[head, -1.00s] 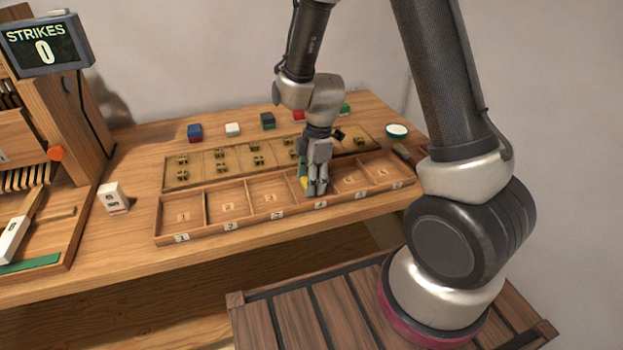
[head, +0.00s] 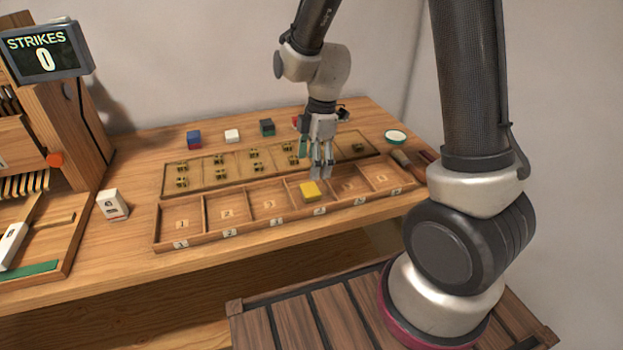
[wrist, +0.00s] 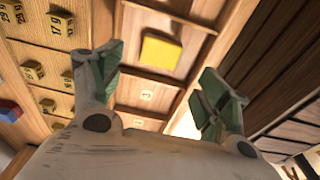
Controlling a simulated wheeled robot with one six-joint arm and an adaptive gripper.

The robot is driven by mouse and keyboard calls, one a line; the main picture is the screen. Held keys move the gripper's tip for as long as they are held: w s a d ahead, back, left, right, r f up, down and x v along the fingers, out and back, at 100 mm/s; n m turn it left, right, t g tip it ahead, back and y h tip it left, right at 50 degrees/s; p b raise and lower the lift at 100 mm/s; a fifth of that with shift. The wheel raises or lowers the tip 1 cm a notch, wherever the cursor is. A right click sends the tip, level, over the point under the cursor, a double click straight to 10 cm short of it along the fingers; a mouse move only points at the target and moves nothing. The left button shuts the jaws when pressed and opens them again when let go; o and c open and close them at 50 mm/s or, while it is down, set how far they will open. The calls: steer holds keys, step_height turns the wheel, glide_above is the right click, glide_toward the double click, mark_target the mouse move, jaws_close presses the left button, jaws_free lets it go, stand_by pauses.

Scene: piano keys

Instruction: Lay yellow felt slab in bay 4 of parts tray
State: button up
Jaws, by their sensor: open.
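The yellow felt slab (head: 310,191) lies in bay 4 of the parts tray (head: 205,238), the bay above the front label 4. It looks flat on the bay floor, apart from my gripper. It also shows in the wrist view (wrist: 161,52), with bare wood around it inside the bay. My gripper (head: 321,176) is open and empty, with its fingertips above the back right part of bay 4. In the wrist view its green-padded fingers are spread wide, with nothing between them.
Behind the tray is a board (head: 215,178) with several small brass pieces. A round white-and-green dish (head: 395,137) is at the back right. A white marked block (head: 112,205) stands left of the tray.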

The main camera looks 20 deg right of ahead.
steer(key=s+d+r+m+t, duration=0.1)
steer(key=s+d+r+m, duration=0.35)
steer(key=r, duration=0.35)
steer(key=s+d+r+m+t, duration=0.1)
steer(key=s+d+r+m, duration=0.35)
steer(key=r, duration=0.45)
steer(key=s+d+r+m+t, duration=0.1)
steer(key=s+d+m, duration=0.1)
steer(key=s+m, duration=0.2)
steer(key=s+d+r+m+t+h, duration=0.1)
steer(key=s+d+r+m, duration=0.1)
steer(key=s+m, duration=0.3)
steer(key=shift+s+d+r, duration=0.25)
steer(key=shift+s+d, duration=0.25)
steer(key=shift+s, duration=0.05)
